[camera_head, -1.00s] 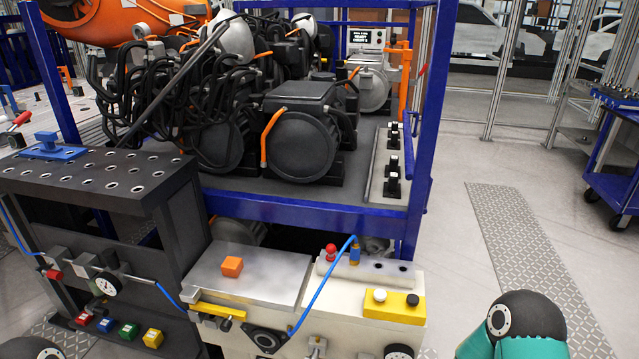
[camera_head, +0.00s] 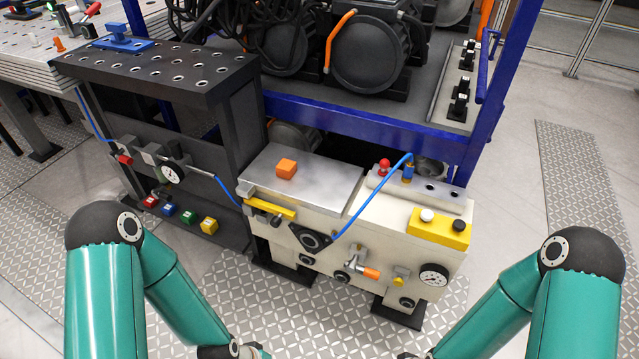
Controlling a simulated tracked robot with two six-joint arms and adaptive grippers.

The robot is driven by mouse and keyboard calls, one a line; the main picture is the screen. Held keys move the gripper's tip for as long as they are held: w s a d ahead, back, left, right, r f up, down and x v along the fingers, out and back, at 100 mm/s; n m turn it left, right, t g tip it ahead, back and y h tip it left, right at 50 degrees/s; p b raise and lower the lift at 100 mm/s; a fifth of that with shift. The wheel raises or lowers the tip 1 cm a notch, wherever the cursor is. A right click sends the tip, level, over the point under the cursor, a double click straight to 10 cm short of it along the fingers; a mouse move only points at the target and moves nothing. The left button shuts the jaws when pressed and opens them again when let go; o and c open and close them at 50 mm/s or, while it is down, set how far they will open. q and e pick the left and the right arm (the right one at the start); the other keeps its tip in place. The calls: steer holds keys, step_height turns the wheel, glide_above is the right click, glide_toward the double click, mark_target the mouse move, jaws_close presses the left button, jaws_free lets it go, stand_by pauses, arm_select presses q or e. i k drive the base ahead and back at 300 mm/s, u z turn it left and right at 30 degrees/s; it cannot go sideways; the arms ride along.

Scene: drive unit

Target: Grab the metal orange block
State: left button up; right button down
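The orange block (camera_head: 287,168) sits on the flat metal top (camera_head: 318,187) of the white machine unit, left of its middle. It looks like a small cube and nothing touches it. My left arm comes in at the lower left and my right arm at the lower right, both below and apart from the block. Both grippers lie beyond the bottom edge of the picture or are hidden, so their fingers do not show.
A blue hose (camera_head: 372,207) arcs over the unit's front. A red knob (camera_head: 384,165) and a yellow button box (camera_head: 440,228) stand right of the block. A dark perforated bench (camera_head: 160,66) is at left. A blue frame (camera_head: 360,129) rises behind.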

mark_target(286, 169)
steer(key=z, duration=0.5)
steer(key=i, duration=0.85)
steer(key=u, duration=2.2)
steer(key=i, duration=0.95)
steer(key=z, duration=2.5)
steer(key=k, duration=0.1)
steer(key=u, duration=1.35)
